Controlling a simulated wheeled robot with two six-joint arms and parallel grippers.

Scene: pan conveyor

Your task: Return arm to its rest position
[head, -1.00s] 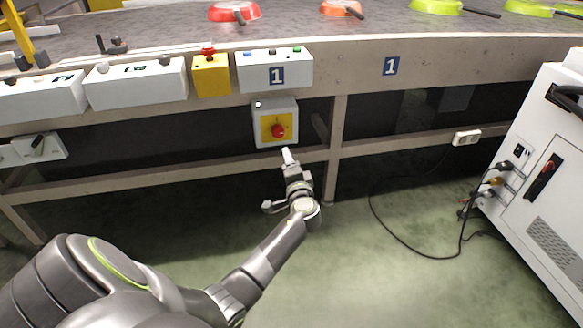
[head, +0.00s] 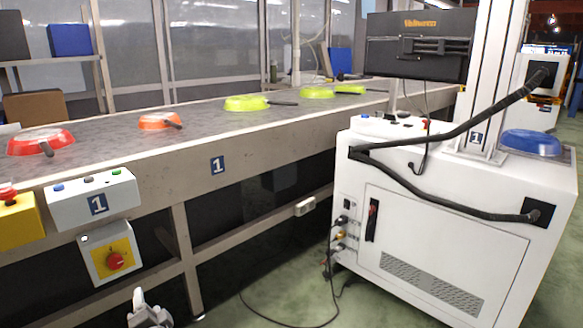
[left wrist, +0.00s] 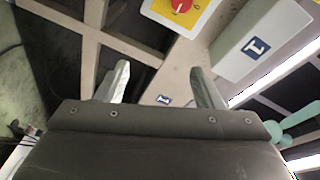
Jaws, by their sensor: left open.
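My left gripper (head: 148,312) shows at the bottom edge of the head view, below and slightly right of the rotary switch box (head: 110,258) with its yellow plate and red knob. The gripper is apart from the box. In the left wrist view the two fingers of my left gripper (left wrist: 162,82) stand wide apart with nothing between them. The red knob (left wrist: 181,5) shows at the top of that view, beyond the fingertips. Most of my left arm is outside the head view. My right gripper is in neither view.
The conveyor (head: 217,132) carries a red pan (head: 40,141), an orange pan (head: 160,121) and yellow-green pans (head: 246,103). A white button box (head: 92,199) hangs on its front. A white machine cabinet (head: 440,240) stands at right, with a cable on the green floor between.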

